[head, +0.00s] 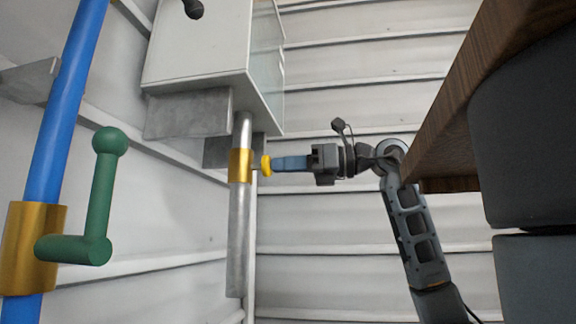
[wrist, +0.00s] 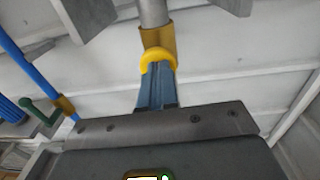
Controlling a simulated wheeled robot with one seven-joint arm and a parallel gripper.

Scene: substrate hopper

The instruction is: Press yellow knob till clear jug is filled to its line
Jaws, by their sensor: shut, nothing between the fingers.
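The yellow knob (head: 265,166) sits on the right side of a brass collar (head: 240,166) on a grey vertical pipe below a white box. My gripper (head: 274,164) is shut, its blue fingers level with the knob and their tips at its face. In the wrist view the yellow knob (wrist: 158,58) stands at the tips of the closed fingers (wrist: 158,75); they look to be touching it, but I cannot tell if it is pushed in. The clear jug is not seen in either view.
A green crank handle (head: 98,200) on a brass collar and blue pipe (head: 62,100) stands at the left. The white box (head: 200,50) hangs above the grey pipe (head: 239,230). A brown wooden edge (head: 470,90) is close at the right, above my arm.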

